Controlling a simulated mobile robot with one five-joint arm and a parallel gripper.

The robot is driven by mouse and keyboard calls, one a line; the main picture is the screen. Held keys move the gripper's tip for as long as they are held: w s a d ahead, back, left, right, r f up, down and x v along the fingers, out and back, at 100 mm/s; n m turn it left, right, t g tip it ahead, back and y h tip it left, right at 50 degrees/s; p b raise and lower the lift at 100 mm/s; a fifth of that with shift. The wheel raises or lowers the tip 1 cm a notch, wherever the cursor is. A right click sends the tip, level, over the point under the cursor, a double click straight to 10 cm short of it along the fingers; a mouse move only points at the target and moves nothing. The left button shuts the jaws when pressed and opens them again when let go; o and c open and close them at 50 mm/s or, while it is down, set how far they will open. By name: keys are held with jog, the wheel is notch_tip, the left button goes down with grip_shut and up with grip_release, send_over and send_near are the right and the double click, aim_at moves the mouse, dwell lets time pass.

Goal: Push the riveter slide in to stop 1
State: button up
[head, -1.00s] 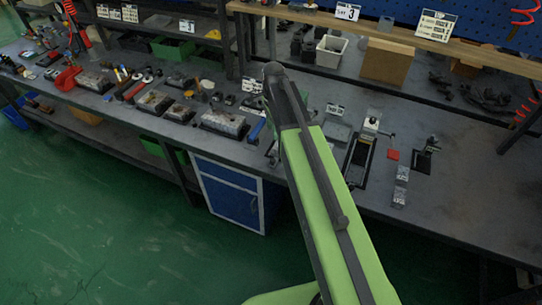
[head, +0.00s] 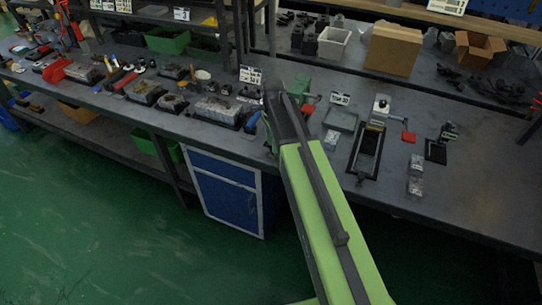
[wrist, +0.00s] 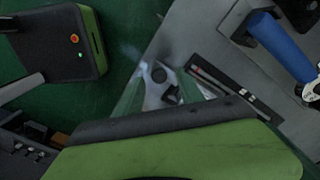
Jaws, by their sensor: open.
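A device with a long dark rail (head: 369,149) stands on the bench right of my arm in the head view. A pale block (head: 380,106) sits at its far end and a small dark part at its near end. It may be the riveter, but its name and any stop marks are too small to read. My arm's dark end (head: 280,112) shows left of it, apart from it in the picture. The wrist view shows my green and black arm link along the bottom.
A green machine (head: 299,87) stands partly behind my arm. A flat grey tray (head: 341,117), a red piece (head: 408,137), metal blocks (head: 416,173) and a small dark fixture (head: 440,145) are nearby. A blue handle (wrist: 284,45) shows in the wrist view. The bench front right is clear.

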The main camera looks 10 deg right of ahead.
jog(key=shift+f+b, duration=0.35)
jog(key=shift+f, duration=0.6)
jog(key=shift+r, duration=0.1)
jog(key=shift+c, duration=0.5)
grip_shut()
